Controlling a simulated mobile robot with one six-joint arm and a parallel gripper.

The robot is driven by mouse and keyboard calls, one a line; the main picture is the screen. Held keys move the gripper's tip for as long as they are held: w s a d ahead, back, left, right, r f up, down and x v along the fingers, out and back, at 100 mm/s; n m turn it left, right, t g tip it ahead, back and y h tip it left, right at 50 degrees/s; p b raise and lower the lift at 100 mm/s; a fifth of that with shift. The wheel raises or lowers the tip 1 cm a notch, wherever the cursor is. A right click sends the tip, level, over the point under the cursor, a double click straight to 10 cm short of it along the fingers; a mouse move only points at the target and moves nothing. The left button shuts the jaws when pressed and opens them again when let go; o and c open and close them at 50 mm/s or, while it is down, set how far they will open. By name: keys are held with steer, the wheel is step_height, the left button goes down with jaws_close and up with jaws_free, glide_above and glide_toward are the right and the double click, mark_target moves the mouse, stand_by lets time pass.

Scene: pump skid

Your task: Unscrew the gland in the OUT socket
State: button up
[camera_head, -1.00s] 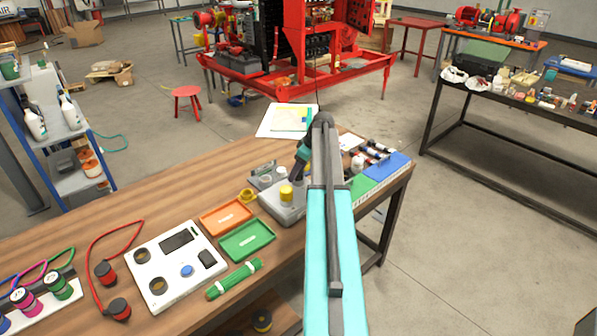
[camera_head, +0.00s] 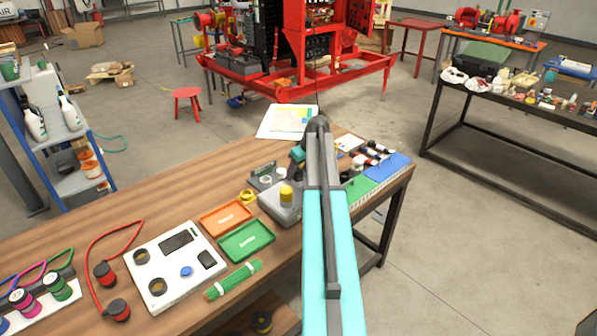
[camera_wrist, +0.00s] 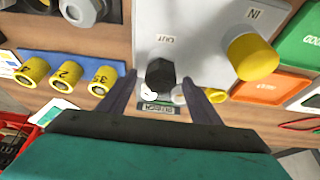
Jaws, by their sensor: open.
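The grey box (camera_wrist: 200,25) fills the upper middle of the wrist view, with OUT and IN lettering seen upside down. A black hex-headed gland (camera_wrist: 160,75) is at the OUT side. A yellow cylindrical part (camera_wrist: 252,57) stands at the IN side. My gripper (camera_wrist: 160,99) is open, one dark finger on each side of the black gland, with gaps visible; I cannot tell how deep the fingers reach around it. In the head view the box (camera_head: 270,203) and yellow part (camera_head: 286,195) show left of my arm, which hides the OUT side and my fingers.
An orange tray (camera_head: 226,217) and a green tray (camera_head: 246,241) lie left of the box. Yellow numbered parts (camera_wrist: 67,75) stand in a blue strip in the wrist view. A white panel (camera_head: 174,268) lies farther left. Bare wood (camera_head: 190,184) lies behind the trays.

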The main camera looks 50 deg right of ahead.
steer(key=shift+m+h, duration=0.4)
steer(key=shift+m, duration=0.7)
steer(key=c, duration=1.1)
steer(key=n+y, duration=0.1)
steer(key=n, duration=0.3)
steer(key=shift+d+y+b, duration=0.1)
steer(key=shift+y+b, duration=0.2)
steer(key=shift+n, duration=0.3)
